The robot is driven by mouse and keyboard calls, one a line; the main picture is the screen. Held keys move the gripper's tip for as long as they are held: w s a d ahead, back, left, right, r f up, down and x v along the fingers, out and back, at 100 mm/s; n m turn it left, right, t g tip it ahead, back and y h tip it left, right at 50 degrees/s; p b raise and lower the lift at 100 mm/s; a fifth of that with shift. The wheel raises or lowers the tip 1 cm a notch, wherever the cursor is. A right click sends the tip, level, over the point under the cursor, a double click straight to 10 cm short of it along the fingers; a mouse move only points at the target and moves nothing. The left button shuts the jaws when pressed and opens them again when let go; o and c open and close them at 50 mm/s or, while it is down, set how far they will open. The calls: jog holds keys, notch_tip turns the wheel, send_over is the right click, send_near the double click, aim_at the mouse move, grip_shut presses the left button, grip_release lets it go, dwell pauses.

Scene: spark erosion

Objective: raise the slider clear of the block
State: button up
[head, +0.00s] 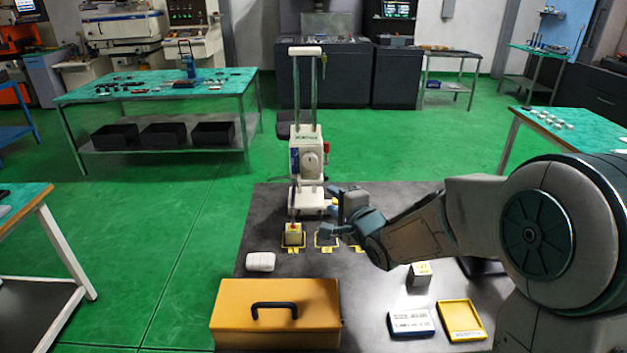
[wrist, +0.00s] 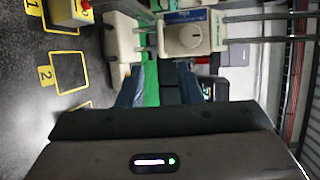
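A cream machine stands at the back of the dark table; its slider (head: 309,152), a boxy head with a round dial, sits on two tall upright posts. The slider also shows in the wrist view (wrist: 190,36), turned sideways. A cream base (head: 308,198) lies below it, with a gap crossed by thin rods. I cannot tell which part is the block or whether the slider touches it. My gripper (head: 329,209) is just right of and in front of the base, below the slider. Its two dark blue fingers (wrist: 160,86) are apart, with nothing visible between them.
Yellow numbered squares mark the table; a yellow piece with a red top (head: 293,236) stands on one. A grey labelled cube (head: 420,275), white lump (head: 260,262), orange case (head: 275,315), white box (head: 411,323) and yellow tray (head: 461,337) lie nearer.

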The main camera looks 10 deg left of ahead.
aim_at(312, 182)
jog(key=p+x, duration=0.2)
jog(key=x, duration=1.1)
jog(key=shift+w+d, duration=0.15)
jog(key=shift+w, duration=0.05)
grip_shut()
